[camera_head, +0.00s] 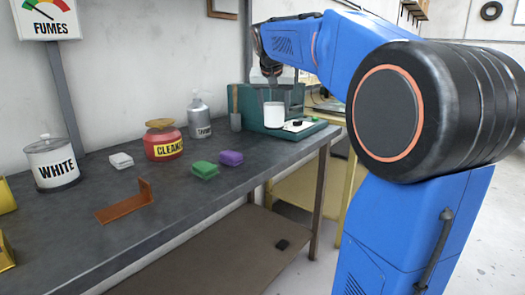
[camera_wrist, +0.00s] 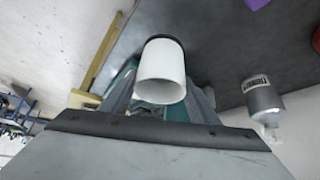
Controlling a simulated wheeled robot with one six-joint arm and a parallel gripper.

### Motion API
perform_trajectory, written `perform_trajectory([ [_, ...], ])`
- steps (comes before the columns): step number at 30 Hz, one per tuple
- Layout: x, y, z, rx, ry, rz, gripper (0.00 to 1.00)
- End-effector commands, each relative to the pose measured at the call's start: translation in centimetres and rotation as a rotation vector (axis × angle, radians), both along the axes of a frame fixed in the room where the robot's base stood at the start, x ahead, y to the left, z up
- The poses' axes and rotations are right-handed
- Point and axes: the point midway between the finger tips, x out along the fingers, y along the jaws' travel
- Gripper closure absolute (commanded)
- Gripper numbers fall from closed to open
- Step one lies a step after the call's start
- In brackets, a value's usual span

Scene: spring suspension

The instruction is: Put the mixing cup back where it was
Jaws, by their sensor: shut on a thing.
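The mixing cup is a white cylinder (camera_head: 274,116) at the teal mixing machine (camera_head: 250,118) on the far right end of the bench. It looks upright, over the machine's base; I cannot tell whether it rests there or hangs just above. In the wrist view the white cup (camera_wrist: 162,68) sits between my two fingers, with a dark end away from the camera. My gripper (camera_wrist: 161,92) is shut on the cup. In the head view my arm reaches down over the machine, and the fingers are hard to make out.
A grey thinner bottle (camera_head: 200,116) stands left of the machine. A red cleaner can (camera_head: 163,143), a white paint can (camera_head: 52,163), green (camera_head: 204,170), purple (camera_head: 230,158) and white (camera_head: 120,160) blocks and a brown bracket (camera_head: 126,204) are further left. The bench's front middle is clear.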

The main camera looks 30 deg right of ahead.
Motion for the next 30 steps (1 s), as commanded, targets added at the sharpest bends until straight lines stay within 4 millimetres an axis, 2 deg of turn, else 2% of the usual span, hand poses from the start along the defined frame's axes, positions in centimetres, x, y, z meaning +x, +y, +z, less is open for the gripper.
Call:
perform_trajectory([
  [1, 1.5, 0.5, 0.1, 0.0, 0.0, 0.014, 0.78],
  [3, 3.0, 1.0, 0.3, 0.0, 0.0, 0.03, 0.78],
  [9, 5.5, 2.0, 0.5, -0.001, -0.001, 0.056, 0.78],
  [13, 5.9, 2.1, -0.3, -0.001, 0.001, 0.06, 0.78],
  [21, 5.9, 2.1, -4.3, 0.0, 0.0, 0.059, 0.78],
  [30, 5.9, 2.1, -6.2, -0.001, 0.001, 0.059, 0.78],
])
